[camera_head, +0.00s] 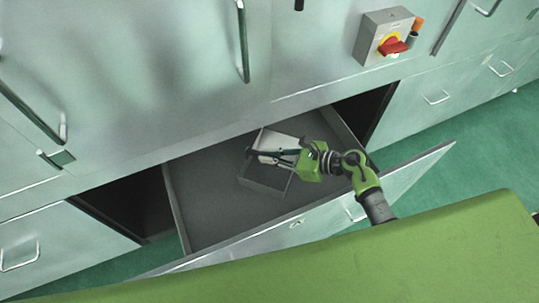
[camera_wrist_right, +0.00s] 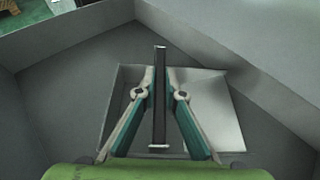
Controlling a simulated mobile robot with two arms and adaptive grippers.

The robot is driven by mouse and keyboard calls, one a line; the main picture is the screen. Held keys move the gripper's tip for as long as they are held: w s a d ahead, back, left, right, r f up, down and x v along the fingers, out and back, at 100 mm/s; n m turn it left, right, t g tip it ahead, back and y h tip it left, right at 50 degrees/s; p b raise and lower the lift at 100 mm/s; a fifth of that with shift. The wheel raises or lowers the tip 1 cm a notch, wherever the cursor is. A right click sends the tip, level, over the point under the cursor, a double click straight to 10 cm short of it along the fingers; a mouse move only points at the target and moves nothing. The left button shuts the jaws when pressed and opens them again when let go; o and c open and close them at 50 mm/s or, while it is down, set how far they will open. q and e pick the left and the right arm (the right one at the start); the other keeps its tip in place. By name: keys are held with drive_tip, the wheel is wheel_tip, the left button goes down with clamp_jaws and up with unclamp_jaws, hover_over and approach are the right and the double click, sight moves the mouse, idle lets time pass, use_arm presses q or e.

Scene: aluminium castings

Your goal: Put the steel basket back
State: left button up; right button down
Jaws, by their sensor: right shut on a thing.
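The steel basket (camera_head: 265,187) is a small grey open box inside a pulled-out drawer (camera_head: 200,205). It sits right of the drawer's middle, turned at an angle to the drawer walls. One part of it is pale and bright. In the right wrist view the basket (camera_wrist_right: 207,98) lies below the fingers, with a narrow upright bar or wall between them. My right gripper (camera_head: 262,156) reaches in from the right and is shut on that part of the basket; it also shows in the right wrist view (camera_wrist_right: 160,88). I cannot tell whether the basket touches the drawer floor. My left gripper is out of view.
The drawer's front panel (camera_head: 410,185) stands between the basket and a green surface (camera_head: 330,265) in the foreground. Cabinet doors with bar handles rise behind. A grey switch box with a red knob (camera_head: 392,46) is mounted above. Drawer floor is clear left of the basket.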

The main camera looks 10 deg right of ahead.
drive_tip(key=shift+f, duration=0.1)
drive_tip(key=c, duration=2.1)
unclamp_jaws()
drive_tip(key=shift+c, duration=0.2)
drive_tip(key=shift+r, duration=0.3)
drive_tip(key=b+v, duration=0.1)
drive_tip(key=v, duration=1.1)
drive_tip(key=shift+b, duration=0.4)
